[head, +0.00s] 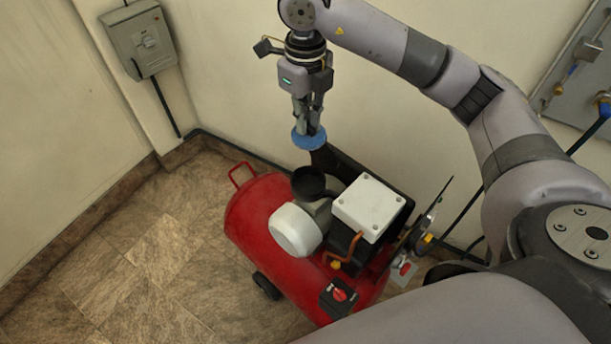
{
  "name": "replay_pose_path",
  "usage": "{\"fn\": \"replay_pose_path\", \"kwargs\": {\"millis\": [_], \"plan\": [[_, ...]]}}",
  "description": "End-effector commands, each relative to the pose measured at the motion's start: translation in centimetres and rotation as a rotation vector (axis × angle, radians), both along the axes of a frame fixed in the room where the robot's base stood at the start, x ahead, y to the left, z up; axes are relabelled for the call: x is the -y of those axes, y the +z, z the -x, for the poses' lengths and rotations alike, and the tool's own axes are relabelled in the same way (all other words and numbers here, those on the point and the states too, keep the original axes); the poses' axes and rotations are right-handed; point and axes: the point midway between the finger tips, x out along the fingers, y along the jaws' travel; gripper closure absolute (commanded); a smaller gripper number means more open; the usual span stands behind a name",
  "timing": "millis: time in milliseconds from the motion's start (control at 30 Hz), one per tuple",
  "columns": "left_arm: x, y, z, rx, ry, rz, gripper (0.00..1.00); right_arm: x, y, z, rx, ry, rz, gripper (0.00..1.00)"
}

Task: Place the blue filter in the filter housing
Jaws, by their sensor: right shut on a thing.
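The blue filter (309,140) is a flat round disc in the head view. My right gripper (308,126) points down and is shut on it. It holds the filter in the air, above and slightly behind the black round filter housing (308,182) in the picture. The housing looks like an open black cup on top of the red compressor (262,205). The filter and the housing appear apart. The exact height of the filter over the housing is hard to tell. My left gripper is not in view.
The compressor carries a white motor cover (296,230), a white-topped block (367,207), a copper pipe and a red switch (340,295). A grey wall box (139,40) hangs at upper left. A panel with valves is at upper right. Tiled floor is free at left.

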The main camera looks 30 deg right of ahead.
Motion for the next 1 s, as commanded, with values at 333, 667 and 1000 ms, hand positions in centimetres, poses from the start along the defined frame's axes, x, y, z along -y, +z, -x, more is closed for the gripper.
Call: {"fn": "replay_pose_path", "kwargs": {"millis": [333, 667, 1000], "plan": [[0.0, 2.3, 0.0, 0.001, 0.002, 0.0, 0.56, 0.0, -9.2, 0.2, -0.008, 0.003, 0.002, 1.0], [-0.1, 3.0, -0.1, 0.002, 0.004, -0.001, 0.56, 0.0, -13.7, 0.1, -0.002, 0.003, 0.001, 1.0], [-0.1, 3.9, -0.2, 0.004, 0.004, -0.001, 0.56, 0.0, -17.7, 0.1, -0.001, 0.004, 0.0, 1.0]]}}
